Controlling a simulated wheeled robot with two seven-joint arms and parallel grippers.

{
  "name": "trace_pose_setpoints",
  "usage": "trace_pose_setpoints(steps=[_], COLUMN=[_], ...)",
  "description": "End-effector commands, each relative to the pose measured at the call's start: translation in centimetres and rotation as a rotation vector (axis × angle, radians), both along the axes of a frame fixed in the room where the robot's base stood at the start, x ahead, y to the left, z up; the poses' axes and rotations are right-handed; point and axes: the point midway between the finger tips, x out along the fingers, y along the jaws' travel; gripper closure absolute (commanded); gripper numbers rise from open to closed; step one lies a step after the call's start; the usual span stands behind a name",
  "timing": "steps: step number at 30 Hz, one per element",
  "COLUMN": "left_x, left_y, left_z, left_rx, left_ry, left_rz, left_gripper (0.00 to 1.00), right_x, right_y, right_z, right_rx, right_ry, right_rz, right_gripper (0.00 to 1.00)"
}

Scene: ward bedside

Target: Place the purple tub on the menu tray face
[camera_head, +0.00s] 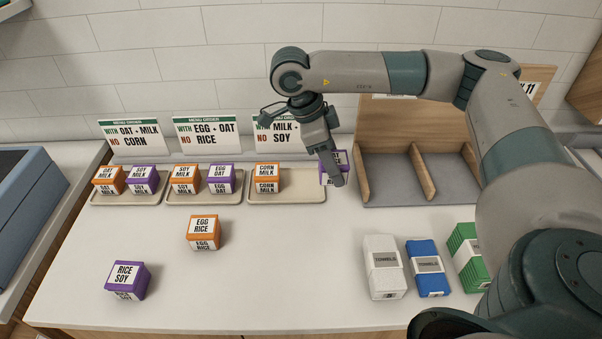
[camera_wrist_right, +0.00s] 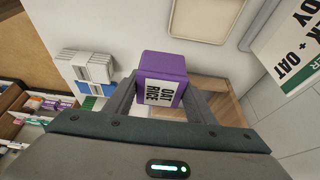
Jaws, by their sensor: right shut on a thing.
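My right gripper (camera_head: 332,168) is shut on a purple tub (camera_head: 341,159), just right of the rightmost menu tray (camera_head: 300,186). In the right wrist view the purple tub (camera_wrist_right: 162,65) sits between the fingers, its label reading OAT RICE. The gripper partly hides it in the head view. The rightmost tray holds an orange CORN MILK tub (camera_head: 267,176) at its left; its right part is bare. The middle tray (camera_head: 203,199) and left tray (camera_head: 122,200) each hold an orange and a purple tub. My left gripper is not in view.
Menu cards (camera_head: 206,138) stand behind the trays. An orange EGG RICE tub (camera_head: 203,232) and a purple RICE SOY tub (camera_head: 127,280) stand in front. A divided wooden bin (camera_head: 425,173) is right. White (camera_head: 384,267), blue (camera_head: 428,268) and green (camera_head: 466,254) packs lie at the front right.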

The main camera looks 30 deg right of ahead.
Motion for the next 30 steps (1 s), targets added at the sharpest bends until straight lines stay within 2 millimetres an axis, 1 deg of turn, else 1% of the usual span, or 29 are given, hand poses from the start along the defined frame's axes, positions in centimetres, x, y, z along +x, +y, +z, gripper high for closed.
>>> trace_pose_setpoints(steps=[1, 9, 12, 15, 20, 30], left_x=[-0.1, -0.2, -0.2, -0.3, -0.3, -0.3], left_y=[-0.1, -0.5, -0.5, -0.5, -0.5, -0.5], left_z=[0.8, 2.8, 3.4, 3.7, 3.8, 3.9], left_rx=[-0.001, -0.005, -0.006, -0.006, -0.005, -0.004], left_ry=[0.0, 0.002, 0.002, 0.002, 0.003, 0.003], left_rz=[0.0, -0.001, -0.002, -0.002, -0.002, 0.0], left_gripper=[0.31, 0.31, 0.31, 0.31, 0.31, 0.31], right_x=[0.8, 5.7, 7.2, 8.3, 9.0, 9.0], right_y=[0.2, 1.1, 1.4, 1.6, 1.7, 1.7], right_z=[-0.1, -3.1, -4.1, -4.8, -5.4, -5.6], right_rx=[0.0, -0.001, -0.002, 0.0, 0.0, 0.0], right_ry=[0.004, 0.004, 0.003, 0.002, 0.002, 0.002], right_rz=[0.0, -0.002, -0.002, -0.001, 0.001, 0.001], right_gripper=[0.77, 0.77, 0.77, 0.77, 0.77, 0.77])
